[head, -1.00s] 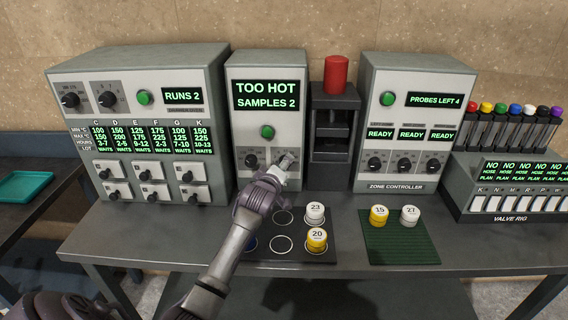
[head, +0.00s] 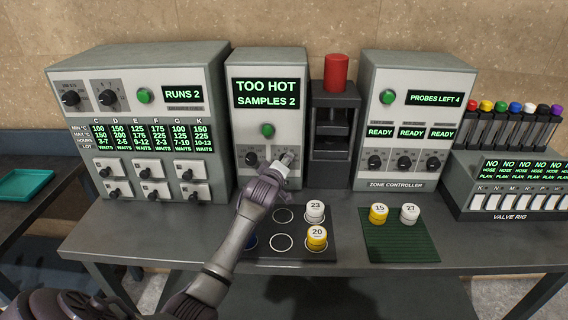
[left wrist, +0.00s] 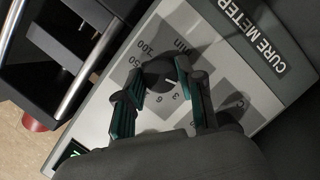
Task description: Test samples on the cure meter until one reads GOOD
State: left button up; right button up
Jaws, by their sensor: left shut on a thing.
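The cure meter (head: 266,93) stands at the middle back and reads TOO HOT, SAMPLES 2. It has a green button (head: 267,130) and a left knob (head: 252,159). My left gripper (head: 285,160) is shut on its right dial knob (left wrist: 158,74), between the green-padded fingers in the left wrist view. White sample 23 (head: 314,211) and yellow sample 20 (head: 316,237) sit on the black ringed tray (head: 300,256). A blue edge on this tray is mostly hidden behind my arm. Yellow sample 15 (head: 379,213) and white sample 27 (head: 410,213) sit on the green mat (head: 404,249). My right gripper is out of view.
A dark press with a red top (head: 336,74) stands right of the meter. The zone controller (head: 416,70) and valve rig (head: 510,217) are farther right. A wide cabinet reading RUNS 2 (head: 140,70) stands left. The table front beyond the mat is clear.

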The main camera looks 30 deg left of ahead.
pick_arm(q)
jog(key=shift+w+d+f+m+g+y+b, duration=0.1)
jog(key=shift+m+g+y+b, duration=0.4)
jog(key=shift+m+y+b, duration=2.1)
jog(key=shift+w+d+f+m+g+y+p, duration=0.15)
jog(key=shift+m+g+y, duration=0.35)
jog(key=shift+m, duration=4.35)
jog(key=shift+s+d+m+g+y+b, duration=0.1)
jog(key=shift+m+g+y+b, duration=0.85)
jog(key=shift+m, duration=2.8)
jog(key=shift+t+y+b, duration=0.3)
jog(key=shift+t+y, duration=0.15)
jog(key=shift+t, duration=0.1)
